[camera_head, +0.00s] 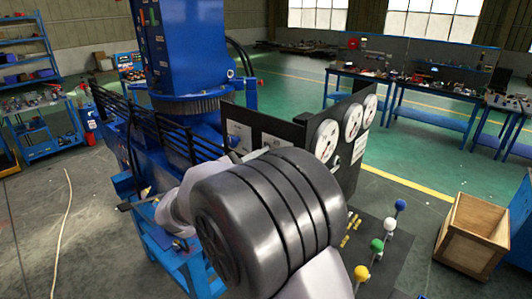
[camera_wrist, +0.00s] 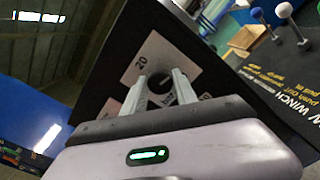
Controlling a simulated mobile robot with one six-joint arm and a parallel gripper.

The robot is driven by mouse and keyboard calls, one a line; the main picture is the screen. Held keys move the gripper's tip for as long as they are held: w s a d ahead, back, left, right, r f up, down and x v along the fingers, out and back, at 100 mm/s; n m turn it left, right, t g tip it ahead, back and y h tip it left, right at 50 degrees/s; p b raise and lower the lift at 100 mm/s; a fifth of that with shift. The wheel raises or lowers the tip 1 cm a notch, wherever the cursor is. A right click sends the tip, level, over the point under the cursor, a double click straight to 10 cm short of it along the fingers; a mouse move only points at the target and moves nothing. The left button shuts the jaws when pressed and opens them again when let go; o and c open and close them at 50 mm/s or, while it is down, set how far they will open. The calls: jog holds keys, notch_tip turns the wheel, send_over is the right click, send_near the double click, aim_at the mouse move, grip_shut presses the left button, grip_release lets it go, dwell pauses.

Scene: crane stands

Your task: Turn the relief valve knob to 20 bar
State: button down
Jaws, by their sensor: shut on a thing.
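In the wrist view, my gripper (camera_wrist: 160,78) has its two pale fingers closed about the dark relief valve knob (camera_wrist: 161,86). The knob sits on a light scale plate (camera_wrist: 143,62) fixed to a black panel. The number 20 shows on the plate's upper left, and other marks are partly covered by the fingers. The knob's pointer cannot be made out, so its setting cannot be read.
In the head view, three round white gauges (camera_head: 352,121) line the panel's right part. Levers with blue, white, green and yellow balls (camera_head: 377,245) stand to the right of my arm. A blue crane column (camera_head: 190,45) rises behind. A wooden crate (camera_head: 474,232) stands at right.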

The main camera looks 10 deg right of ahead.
jog(key=shift+r+n+p, duration=0.1)
jog(key=shift+n+p, duration=0.6)
jog(key=shift+n, duration=0.2)
jog(key=c, duration=1)
grip_release()
jog(key=v, duration=1.7)
jog(key=shift+s+a+b, duration=0.15)
jog(key=shift+b, duration=0.3)
